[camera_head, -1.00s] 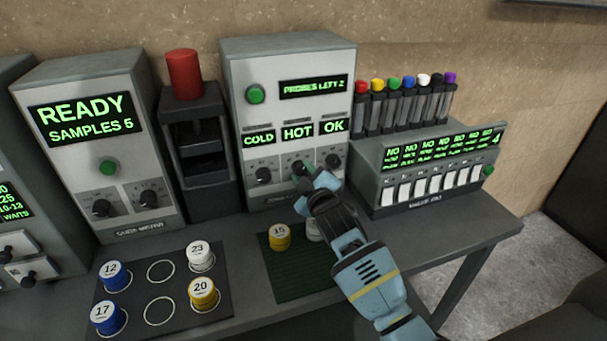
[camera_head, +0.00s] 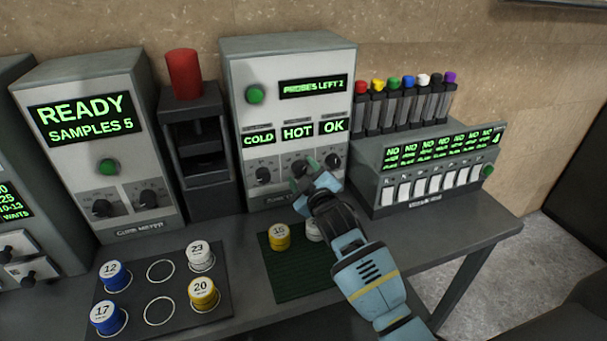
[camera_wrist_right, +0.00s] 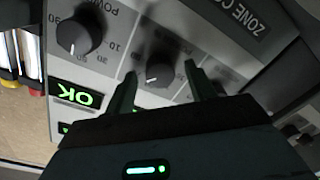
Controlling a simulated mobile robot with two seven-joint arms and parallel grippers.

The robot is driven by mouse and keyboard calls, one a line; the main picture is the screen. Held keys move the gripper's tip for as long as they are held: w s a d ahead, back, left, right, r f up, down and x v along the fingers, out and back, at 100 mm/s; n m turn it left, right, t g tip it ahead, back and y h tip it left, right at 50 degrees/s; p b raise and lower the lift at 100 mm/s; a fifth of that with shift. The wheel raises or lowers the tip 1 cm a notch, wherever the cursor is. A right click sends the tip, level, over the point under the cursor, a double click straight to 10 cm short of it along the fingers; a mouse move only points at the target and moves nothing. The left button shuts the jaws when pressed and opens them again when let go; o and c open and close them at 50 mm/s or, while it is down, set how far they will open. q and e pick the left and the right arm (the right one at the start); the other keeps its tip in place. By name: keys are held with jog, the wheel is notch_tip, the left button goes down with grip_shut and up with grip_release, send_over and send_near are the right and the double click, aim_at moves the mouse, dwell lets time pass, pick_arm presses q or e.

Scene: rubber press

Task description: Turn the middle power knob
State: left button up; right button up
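The zone control box (camera_head: 235,80) has three black knobs in a row under the COLD, HOT and OK displays. The middle power knob (camera_wrist_right: 160,70) shows in the right wrist view between my two fingers. In the head view my gripper partly hides it. My right gripper (camera_wrist_right: 162,88) is open, one finger on each side of the middle knob; I cannot tell whether either touches it. The right knob (camera_head: 333,161) is also at the left of the wrist view (camera_wrist_right: 80,35). The left knob (camera_head: 263,175) stands clear. My left gripper is not in view.
A green mat (camera_head: 290,285) below holds a yellow cup (camera_head: 279,237) and a white cup (camera_head: 314,231) close to my right arm. A switch box (camera_head: 375,185) stands to the right. A black press with a red top (camera_head: 184,75) stands left.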

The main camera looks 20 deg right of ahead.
jog(key=shift+s, duration=0.45)
jog(key=shift+s+d+r, duration=0.1)
jog(key=shift+s+d, duration=0.05)
jog(key=shift+s, duration=1.6)
jog(key=shift+s+d+r, duration=0.1)
jog(key=shift+s, duration=1.6)
